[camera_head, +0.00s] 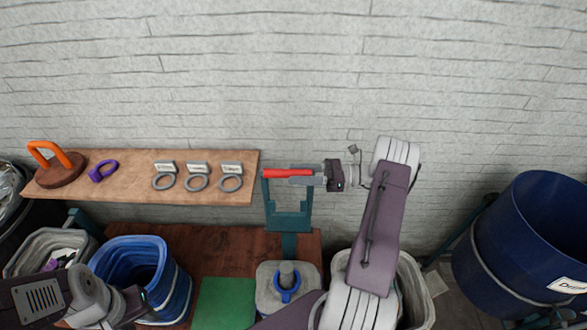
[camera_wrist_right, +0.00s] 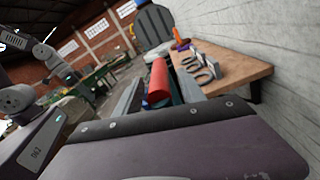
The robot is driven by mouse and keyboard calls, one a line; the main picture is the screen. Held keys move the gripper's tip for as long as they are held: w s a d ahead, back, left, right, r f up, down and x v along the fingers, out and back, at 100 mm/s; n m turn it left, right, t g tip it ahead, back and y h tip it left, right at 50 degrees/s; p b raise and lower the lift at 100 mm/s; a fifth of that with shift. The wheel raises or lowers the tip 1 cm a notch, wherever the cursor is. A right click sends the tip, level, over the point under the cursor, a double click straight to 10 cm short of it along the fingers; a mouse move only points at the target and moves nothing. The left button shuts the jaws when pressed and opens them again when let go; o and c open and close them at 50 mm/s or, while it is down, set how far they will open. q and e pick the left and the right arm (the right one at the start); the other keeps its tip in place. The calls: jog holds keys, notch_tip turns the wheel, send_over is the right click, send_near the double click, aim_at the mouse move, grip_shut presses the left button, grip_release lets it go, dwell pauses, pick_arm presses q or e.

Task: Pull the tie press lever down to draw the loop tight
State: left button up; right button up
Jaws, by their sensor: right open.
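The tie press has a teal frame (camera_head: 289,222) and a red lever handle (camera_head: 287,173) across its top, roughly level. A blue loop (camera_head: 287,296) sits low around a grey post (camera_head: 287,270) on a grey block below the frame. My right gripper (camera_head: 303,175) is open at the right end of the handle. In the right wrist view the red handle (camera_wrist_right: 158,80) lies between the two grey fingers, with the jaws not closed on it. My left gripper (camera_head: 142,299) is at lower left, by the blue bin; its jaws are too unclear to read.
A wooden shelf (camera_head: 130,195) holds several grey tagged rings, a purple ring (camera_head: 103,170) and an orange-handled piece (camera_head: 55,163). A blue bin (camera_head: 175,290), a pale bin (camera_head: 50,237) and a green mat (camera_head: 226,304) are below. A blue drum (camera_head: 510,260) stands right.

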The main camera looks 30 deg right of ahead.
jog(key=shift+x, duration=0.85)
jog(key=shift+s+d, duration=0.1)
jog(key=shift+s, duration=0.05)
jog(key=shift+c, duration=0.7)
grip_shut()
jog(key=shift+f, duration=0.1)
